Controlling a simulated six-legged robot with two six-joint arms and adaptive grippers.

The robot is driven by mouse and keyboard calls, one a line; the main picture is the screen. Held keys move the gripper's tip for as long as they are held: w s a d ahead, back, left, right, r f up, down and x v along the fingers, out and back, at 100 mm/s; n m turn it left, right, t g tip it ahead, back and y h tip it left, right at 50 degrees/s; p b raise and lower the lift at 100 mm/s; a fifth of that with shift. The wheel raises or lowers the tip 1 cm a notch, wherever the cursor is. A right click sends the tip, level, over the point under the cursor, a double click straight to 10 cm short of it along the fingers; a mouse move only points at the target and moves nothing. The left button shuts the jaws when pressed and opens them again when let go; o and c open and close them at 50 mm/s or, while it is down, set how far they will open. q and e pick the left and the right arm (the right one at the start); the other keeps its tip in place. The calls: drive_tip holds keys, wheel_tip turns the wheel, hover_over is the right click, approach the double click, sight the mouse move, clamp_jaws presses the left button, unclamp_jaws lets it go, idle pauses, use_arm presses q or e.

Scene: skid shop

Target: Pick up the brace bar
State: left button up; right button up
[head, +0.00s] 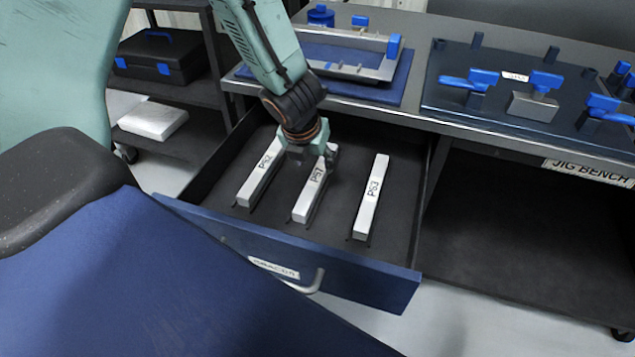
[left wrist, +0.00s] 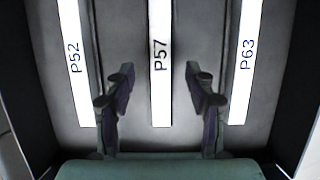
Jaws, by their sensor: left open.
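Three pale brace bars lie side by side in an open drawer (head: 395,235). They are the P52 bar (head: 254,185), the P57 bar (head: 308,201) and the P63 bar (head: 368,205). My left gripper (head: 307,165) is over the far part of the P57 bar and hides that end in the head view. In the left wrist view my left gripper (left wrist: 160,95) is open, with a finger on each side of the P57 bar (left wrist: 160,55) and gaps between. The P52 bar (left wrist: 72,60) and P63 bar (left wrist: 245,60) lie outside the fingers. My right gripper is not in view.
The drawer's blue front (head: 350,285) has a handle (head: 305,283). The jig bench (head: 400,112) overhangs the drawer's back and carries blue clamps (head: 540,85) and a framed fixture (head: 350,55). A shelf with a black case (head: 160,57) stands at the left.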

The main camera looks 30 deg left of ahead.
sight(317, 175)
use_arm(q)
drive_tip(key=shift+w+f, duration=0.15)
drive_tip(key=shift+f, duration=0.55)
drive_tip(key=b+x, duration=0.3)
drive_tip(key=x, duration=0.2)
drive_tip(key=shift+c, duration=0.5)
clamp_jaws()
